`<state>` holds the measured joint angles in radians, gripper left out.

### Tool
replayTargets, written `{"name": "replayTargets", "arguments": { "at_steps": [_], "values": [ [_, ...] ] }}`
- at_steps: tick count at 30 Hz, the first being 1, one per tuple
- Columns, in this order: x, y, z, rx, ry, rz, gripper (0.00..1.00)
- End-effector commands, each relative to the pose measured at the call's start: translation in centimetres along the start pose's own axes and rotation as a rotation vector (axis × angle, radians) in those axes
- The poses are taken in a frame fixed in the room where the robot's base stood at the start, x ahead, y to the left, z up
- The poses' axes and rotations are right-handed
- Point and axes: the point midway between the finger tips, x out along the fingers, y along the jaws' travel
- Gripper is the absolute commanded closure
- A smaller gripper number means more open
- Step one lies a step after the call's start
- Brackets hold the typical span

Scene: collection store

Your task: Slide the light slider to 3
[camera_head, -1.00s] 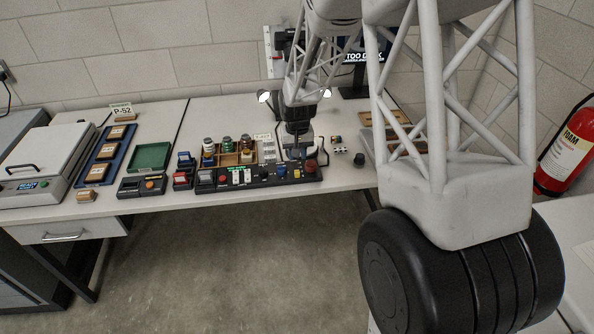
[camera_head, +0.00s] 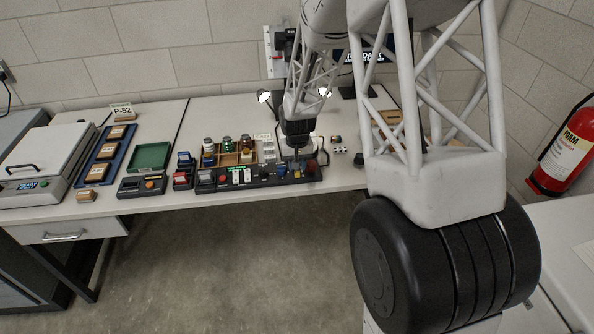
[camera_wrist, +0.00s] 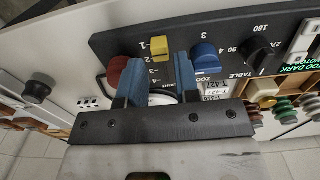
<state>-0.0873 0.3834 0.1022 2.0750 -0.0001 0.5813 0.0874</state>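The light slider is a yellow cap (camera_wrist: 159,45) on the black control panel (camera_wrist: 105,42). In the wrist view it stands beside the mark 1, at the far end of a scale whose marks run to 4 nearer me. My gripper (camera_wrist: 157,65) is open, its two blue fingers pointing at the panel. The yellow cap shows in the gap just beyond the fingertips; I cannot tell whether either finger touches it. In the head view my gripper (camera_head: 298,155) is over the right part of the panel, and the yellow cap (camera_head: 282,169) shows small beside it.
A red button (camera_wrist: 117,68) is left of the slider in the wrist view, and a blue knob (camera_wrist: 205,54) is close by on the right. A black knob (camera_wrist: 262,52) lies farther right. A screen (camera_head: 362,55), partly hidden by my arm, stands behind. Lit lamps (camera_head: 264,97) flank my arm.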

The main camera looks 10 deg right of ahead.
Motion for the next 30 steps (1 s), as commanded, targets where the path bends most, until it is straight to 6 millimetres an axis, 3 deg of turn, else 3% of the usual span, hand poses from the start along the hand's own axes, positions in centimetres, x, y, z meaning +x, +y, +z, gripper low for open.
{"name": "replayTargets", "arguments": {
  "at_steps": [9, 22, 28, 30],
  "values": [
    [2.5, 0.0, 0.0, 0.000, -0.001, 0.000, 0.70],
    [2.9, 0.0, 0.0, 0.000, 0.000, 0.000, 0.70],
    [2.9, 0.0, 0.0, 0.000, 0.000, 0.000, 0.99],
    [2.9, 0.0, 0.0, 0.000, 0.000, 0.000, 1.00]
  ]
}}
